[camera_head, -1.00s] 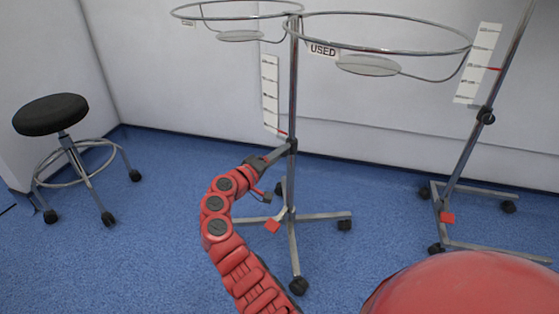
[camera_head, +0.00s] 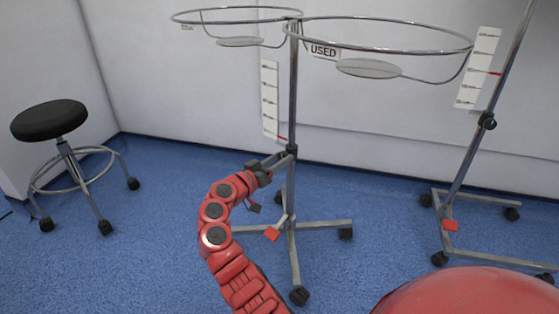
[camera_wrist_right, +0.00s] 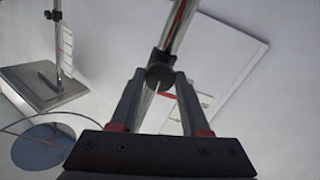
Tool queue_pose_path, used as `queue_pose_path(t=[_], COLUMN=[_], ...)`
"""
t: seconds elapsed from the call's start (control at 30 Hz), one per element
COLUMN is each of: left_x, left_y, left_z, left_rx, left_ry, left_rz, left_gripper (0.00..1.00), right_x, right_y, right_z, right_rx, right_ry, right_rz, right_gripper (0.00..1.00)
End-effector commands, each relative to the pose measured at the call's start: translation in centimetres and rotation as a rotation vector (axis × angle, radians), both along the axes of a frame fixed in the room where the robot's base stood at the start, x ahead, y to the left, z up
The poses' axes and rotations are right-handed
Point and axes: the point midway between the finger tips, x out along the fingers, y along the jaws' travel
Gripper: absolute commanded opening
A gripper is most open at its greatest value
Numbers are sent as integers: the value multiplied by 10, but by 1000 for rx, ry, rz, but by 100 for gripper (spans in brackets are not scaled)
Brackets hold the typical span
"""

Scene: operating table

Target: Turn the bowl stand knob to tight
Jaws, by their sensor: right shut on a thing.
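The bowl stand (camera_head: 293,95) is a chrome pole with two ring holders on top, one with a "USED" label, and a wheeled base. Its dark knob (camera_wrist_right: 160,76) is on the pole collar. My right gripper (camera_head: 284,159) reaches the collar from the left in the head view. In the right wrist view its two fingers (camera_wrist_right: 159,85) are closed on either side of the knob. Most of the knob is hidden by the fingers in the head view. How tight the knob is cannot be told. My left gripper is not in view.
A second stand (camera_head: 465,160) with its own dark knob (camera_head: 487,121) is at the right. A black-topped stool (camera_head: 49,120) stands at the left. The wall is behind the stand. Blue floor is clear between stool and stand.

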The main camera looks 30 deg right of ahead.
Motion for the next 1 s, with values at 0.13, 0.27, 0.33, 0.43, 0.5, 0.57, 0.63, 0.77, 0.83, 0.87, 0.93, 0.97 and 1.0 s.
queue_pose_path(t=[0.13, 0.27, 0.33, 0.43, 0.5, 0.57, 0.63, 0.77, 0.83, 0.87, 0.93, 0.97, 1.0], left_x=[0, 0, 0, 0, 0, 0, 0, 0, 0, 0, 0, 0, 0], left_y=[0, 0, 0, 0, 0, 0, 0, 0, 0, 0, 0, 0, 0], left_z=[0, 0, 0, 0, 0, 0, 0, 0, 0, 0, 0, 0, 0], left_rx=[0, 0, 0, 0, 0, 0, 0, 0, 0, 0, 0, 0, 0], left_ry=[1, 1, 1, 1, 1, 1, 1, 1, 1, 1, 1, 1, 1], left_rz=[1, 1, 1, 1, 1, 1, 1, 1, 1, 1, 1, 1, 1], left_gripper=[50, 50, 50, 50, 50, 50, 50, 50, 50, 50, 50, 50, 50], right_x=[0, 0, 0, 0, 0, 0, 0, 0, 0, 0, 0, 0, 0], right_y=[0, 1, 1, 1, 1, 1, 1, 1, 0, 0, 0, 0, 0], right_z=[-1, -1, -1, -1, -1, -1, -1, -1, -1, 0, 0, 0, 0], right_rx=[13, 19, 20, 21, 20, 20, 20, 20, 20, 20, 20, 20, 20], right_ry=[-41, -59, -64, -67, -67, -67, -67, -67, -66, -66, -66, -66, -66], right_rz=[2, 1, 1, 1, 2, 2, 2, 2, 2, 1, 1, 1, 1], right_gripper=[0, 0, 0, 0, 0, 0, 0, 59, 71, 76, 76, 76, 76])
